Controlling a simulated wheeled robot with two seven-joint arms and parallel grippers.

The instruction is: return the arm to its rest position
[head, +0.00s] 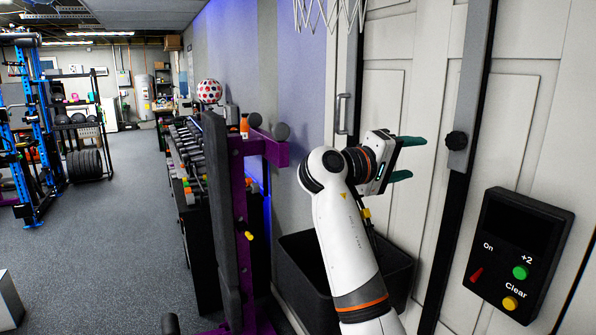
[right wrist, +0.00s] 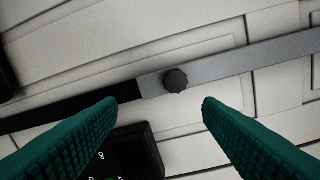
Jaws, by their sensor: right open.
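My right arm (head: 348,235) reaches up from the bottom of the head view and is raised in front of the white panelled door. My right gripper (head: 408,158) points to the right with its two green fingers apart and nothing between them. In the right wrist view the same gripper (right wrist: 158,104) shows both green fingers spread wide. A black knob (right wrist: 175,80) on a grey strip shows beyond the gap between the fingertips. My left gripper is not in view.
The black knob (head: 456,140) sits right of my gripper. A control box (head: 520,255) with a red switch, green button and yellow button is at lower right. A dark bin (head: 300,265) stands behind my arm. A purple-framed bench (head: 240,200) and dumbbell rack are left. Open floor (head: 100,230) lies further left.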

